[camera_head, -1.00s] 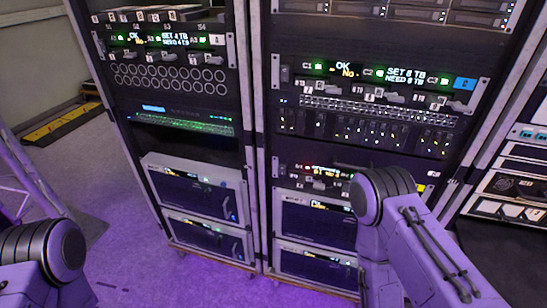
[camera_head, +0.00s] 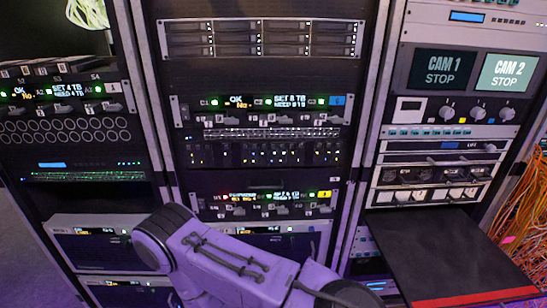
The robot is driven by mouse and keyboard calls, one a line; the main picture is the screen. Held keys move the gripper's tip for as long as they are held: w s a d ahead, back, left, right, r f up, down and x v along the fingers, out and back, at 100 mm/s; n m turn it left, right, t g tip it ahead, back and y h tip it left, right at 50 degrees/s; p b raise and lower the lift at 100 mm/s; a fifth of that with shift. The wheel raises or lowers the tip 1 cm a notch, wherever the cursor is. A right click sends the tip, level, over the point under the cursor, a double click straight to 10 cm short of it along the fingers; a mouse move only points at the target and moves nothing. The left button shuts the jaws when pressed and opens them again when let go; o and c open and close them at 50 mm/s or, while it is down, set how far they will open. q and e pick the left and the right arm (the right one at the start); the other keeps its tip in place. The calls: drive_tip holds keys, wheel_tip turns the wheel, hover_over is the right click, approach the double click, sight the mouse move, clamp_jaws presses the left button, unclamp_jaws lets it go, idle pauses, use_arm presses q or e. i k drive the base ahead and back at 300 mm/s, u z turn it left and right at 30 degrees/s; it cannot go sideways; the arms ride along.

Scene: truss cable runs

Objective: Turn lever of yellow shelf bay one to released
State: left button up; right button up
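The yellow shelf (camera_head: 262,203) is the lower drive unit in the middle rack, marked by a yellow tag (camera_head: 324,194) at its right end. Its left display (camera_head: 242,197) shows small red and orange text, and its right display (camera_head: 286,196) shows white text. A row of small grey levers (camera_head: 281,211) runs along its lower edge. The leftmost bay's lever (camera_head: 224,214) is too small to read its position. My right arm crosses the bottom centre below the shelf, but neither gripper is in view.
A blue-tagged shelf (camera_head: 262,107) sits higher in the same rack. A left rack holds another drive shelf (camera_head: 60,92). The right rack has CAM 1 (camera_head: 441,70) and CAM 2 (camera_head: 505,71) screens. A black shelf (camera_head: 450,255) juts out at lower right, beside orange cables (camera_head: 522,235).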

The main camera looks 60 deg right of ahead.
sight(238, 211)
drive_tip(key=u, duration=0.05)
drive_tip(key=k, duration=0.7)
drive_tip(key=z, duration=1.55)
drive_tip(key=i, duration=0.5)
drive_tip(key=z, duration=0.05)
drive_tip(key=k, duration=0.5)
drive_tip(key=u, duration=1.75)
drive_tip(key=i, duration=1.6)
drive_tip(key=z, duration=2.8)
drive_tip(key=i, duration=0.25)
